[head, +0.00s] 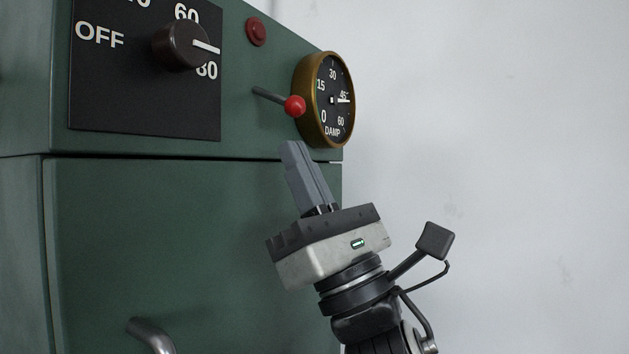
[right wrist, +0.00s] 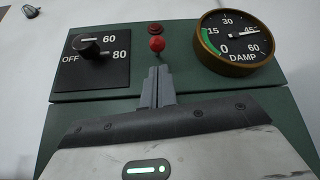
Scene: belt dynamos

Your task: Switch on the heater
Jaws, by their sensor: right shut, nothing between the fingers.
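The green heater cabinet (head: 190,250) fills the left and middle of the head view. On its upper panel is a lever with a red ball (head: 294,106) on a thin grey stem. The ball also shows in the right wrist view (right wrist: 157,44), just beyond my fingertips. A dark red round lamp (head: 256,32) sits above it and looks unlit. A brown knob (head: 180,46) has its white mark between 60 and 80. My right gripper (head: 291,146) is shut and empty, below the red ball and apart from it. My left gripper is not in view.
A brass-rimmed DAMP gauge (head: 323,100) stands right of the lever, its needle near 45. A curved metal handle (head: 151,335) sticks out low on the cabinet front. The space right of the cabinet is free, with a pale wall (head: 500,120) behind.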

